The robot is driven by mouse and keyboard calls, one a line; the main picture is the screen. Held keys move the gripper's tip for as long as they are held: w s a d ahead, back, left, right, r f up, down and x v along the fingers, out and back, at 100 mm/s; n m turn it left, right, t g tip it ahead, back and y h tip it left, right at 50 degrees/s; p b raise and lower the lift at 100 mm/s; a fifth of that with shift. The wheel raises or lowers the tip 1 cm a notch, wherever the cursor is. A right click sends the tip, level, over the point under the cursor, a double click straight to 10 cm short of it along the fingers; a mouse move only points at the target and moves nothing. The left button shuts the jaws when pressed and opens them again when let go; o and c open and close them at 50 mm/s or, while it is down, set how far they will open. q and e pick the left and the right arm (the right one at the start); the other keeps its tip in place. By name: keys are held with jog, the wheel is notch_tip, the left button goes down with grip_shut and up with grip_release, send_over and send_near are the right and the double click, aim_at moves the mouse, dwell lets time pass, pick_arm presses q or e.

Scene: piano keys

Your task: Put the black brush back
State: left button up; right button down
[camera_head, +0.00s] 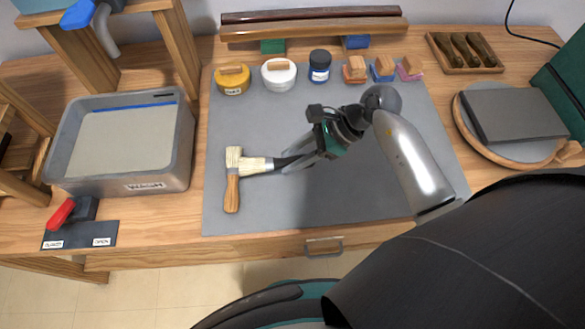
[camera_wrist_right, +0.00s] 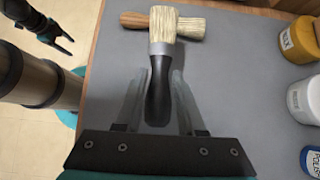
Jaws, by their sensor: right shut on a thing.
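The black brush has a black handle, a silver ferrule (camera_head: 258,164) and pale bristles. My right gripper (camera_head: 300,163) is shut on its black handle (camera_wrist_right: 158,92). The bristles (camera_wrist_right: 163,24) point left in the head view and overlap a wooden-handled brush (camera_head: 232,192). That brush also shows in the wrist view (camera_wrist_right: 133,20), lying on the grey mat. I cannot tell whether the two brushes touch. My left gripper (camera_wrist_right: 64,44) shows only in the right wrist view, empty, with its fingers apart.
A grey wash basin (camera_head: 185,150) stands left of the grey mat (camera_head: 270,215). Several jars, including a yellow one (camera_head: 232,82), and small blocks line the mat's back. A wooden rack (camera_head: 310,30) is behind. A wooden tray (camera_head: 466,67) and round board (camera_head: 545,152) are at right.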

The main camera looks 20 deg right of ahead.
aim_at(293, 176)
jog(key=shift+f+b, duration=0.45)
jog(key=shift+f, duration=2.1)
jog(key=shift+f, duration=0.2)
jog(key=c, duration=0.5)
grip_release()
jog(key=shift+r, duration=0.15)
jog(key=shift+r, duration=0.2)
jog(key=p+v, duration=0.1)
jog(key=v, duration=1.1)
